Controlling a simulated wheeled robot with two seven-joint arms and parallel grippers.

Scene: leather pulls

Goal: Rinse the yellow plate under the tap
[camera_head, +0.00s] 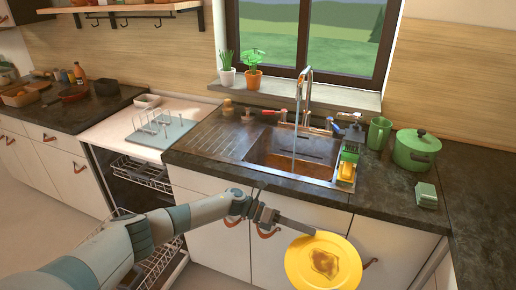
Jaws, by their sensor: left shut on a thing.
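The yellow plate (297,262) has a brown stain in its middle. My left gripper (300,227) is shut on the plate's upper edge and holds it, tilted with its face towards me, in front of the counter and below the sink's level. The tap (302,92) stands behind the sink (262,154), and a thin stream of water seems to fall from it into the basin. The plate is apart from the tap and the sink. My right gripper is not in view.
A sponge (346,172) sits in a caddy at the sink's right edge. A green mug (379,132), a green pot (415,151) and a small green box (426,195) stand further right. The dishwasher (142,174) is open at left. The drainboard (218,143) is clear.

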